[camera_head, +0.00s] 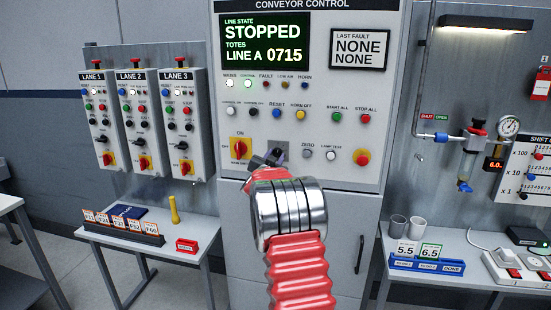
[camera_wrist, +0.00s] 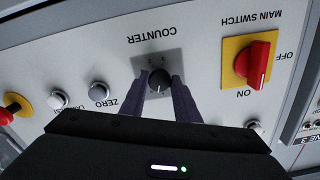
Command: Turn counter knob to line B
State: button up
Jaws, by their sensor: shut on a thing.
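The counter knob (camera_wrist: 159,79) is a small black round knob on a grey plate under the word COUNTER, which appears upside down in the wrist view. My gripper (camera_wrist: 158,92) has its two dark fingers on either side of the knob and is shut on it. A short pale mark shows on the knob; the plate's small markings are too small to read. In the head view my gripper (camera_head: 268,160) is at the panel and hides most of the knob. The display (camera_head: 265,41) reads STOPPED, TOTES, LINE A 0715.
The red main switch on its yellow plate (camera_wrist: 250,61) is close beside the knob. The ZERO button (camera_wrist: 98,92) is on the other side. Several buttons and a red emergency stop (camera_head: 362,158) share the panel. Side tables (camera_head: 150,234) stand left and right.

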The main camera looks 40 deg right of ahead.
jog(key=shift+m, duration=2)
jog(key=o, duration=1)
jog(key=shift+o, duration=0.2)
jog(key=shift+s+a, duration=0.1)
jog(key=shift+a, duration=0.05)
jog(key=v, duration=1.3)
jog(key=shift+s+a, duration=0.15)
jog(key=shift+a, duration=0.05)
